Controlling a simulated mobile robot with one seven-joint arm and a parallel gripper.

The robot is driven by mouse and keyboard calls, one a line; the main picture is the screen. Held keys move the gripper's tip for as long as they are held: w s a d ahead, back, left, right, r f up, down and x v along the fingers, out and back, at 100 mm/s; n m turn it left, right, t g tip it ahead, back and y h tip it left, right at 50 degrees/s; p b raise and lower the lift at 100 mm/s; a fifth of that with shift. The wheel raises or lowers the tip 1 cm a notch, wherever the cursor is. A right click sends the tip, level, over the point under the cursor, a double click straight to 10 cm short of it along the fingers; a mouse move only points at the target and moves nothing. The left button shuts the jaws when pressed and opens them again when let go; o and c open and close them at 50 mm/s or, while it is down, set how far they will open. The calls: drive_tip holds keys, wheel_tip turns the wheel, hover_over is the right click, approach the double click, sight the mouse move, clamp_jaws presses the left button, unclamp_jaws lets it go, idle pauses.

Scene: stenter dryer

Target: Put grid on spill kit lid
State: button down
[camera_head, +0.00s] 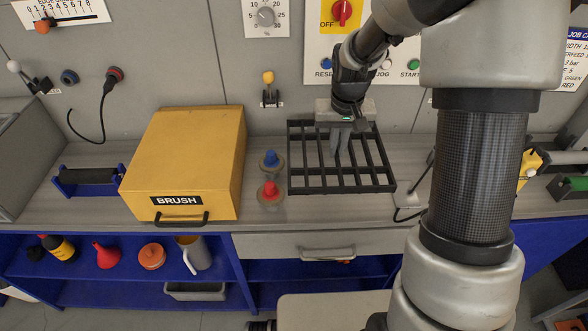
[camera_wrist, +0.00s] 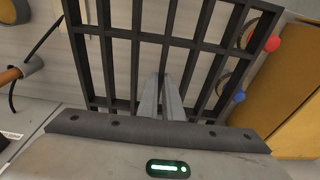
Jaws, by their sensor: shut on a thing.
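The grid (camera_head: 340,189) is a dark rectangular frame with crossing bars, over the grey worktop below the control panel. It also fills the upper part of the wrist view (camera_wrist: 137,70). My gripper (camera_head: 341,150) points down into it, with its two grey fingers (camera_wrist: 168,82) close together among the bars. The fingers are shut on a bar of the grid. The grid looks roughly level; I cannot tell whether it touches the worktop. No thing is labelled as the spill kit lid. A pale flat top (camera_head: 330,308) at the bottom edge may be it, partly hidden by my arm.
A yellow BRUSH box (camera_head: 196,150) stands left of the grid. Blue-topped (camera_head: 271,160) and red-topped (camera_head: 270,190) small items sit between them. A drawer (camera_head: 285,245) is below the worktop. Blue shelves (camera_head: 110,285) hold a funnel, a jug and other containers.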

sight(332, 180)
wheel_tip(332, 180, down, 10)
drive_tip(key=shift+r, duration=0.15)
idle(0.3)
drive_tip(key=shift+f+b, duration=0.2)
drive_tip(key=shift+b, duration=0.2)
drive_tip(key=c, duration=1.9)
unclamp_jaws()
